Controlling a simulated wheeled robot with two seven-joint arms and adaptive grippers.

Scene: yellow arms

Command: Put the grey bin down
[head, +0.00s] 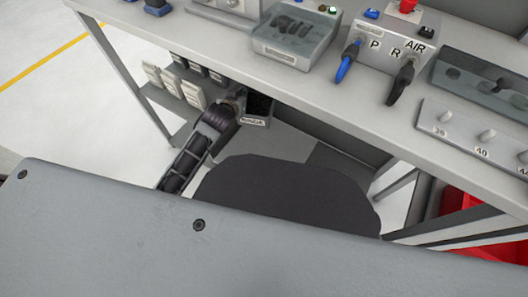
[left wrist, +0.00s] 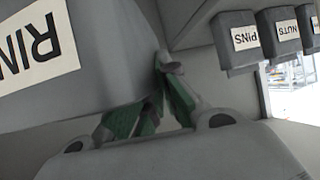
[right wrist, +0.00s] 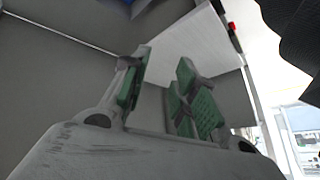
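The grey bin (head: 257,122) is under the bench's front edge in the head view, with a dark inside and a small label. In the left wrist view the bin (left wrist: 105,75) fills the upper left, its label upside down and starting "RIN". My left gripper (head: 236,101) is at the bin's left side. In the left wrist view its green-padded fingers (left wrist: 165,72) come together at the bin's edge, shut on it; the exact contact is partly hidden. My right gripper (right wrist: 160,88) is open and empty in the right wrist view; it is hidden in the head view.
Pale bins (head: 194,95) stand on a lower shelf to the left. Bins labelled PINS (left wrist: 234,55) and NUTS (left wrist: 281,49) show in the left wrist view. The bench top (head: 330,92) overhangs above. A red container (head: 458,200) is at the right.

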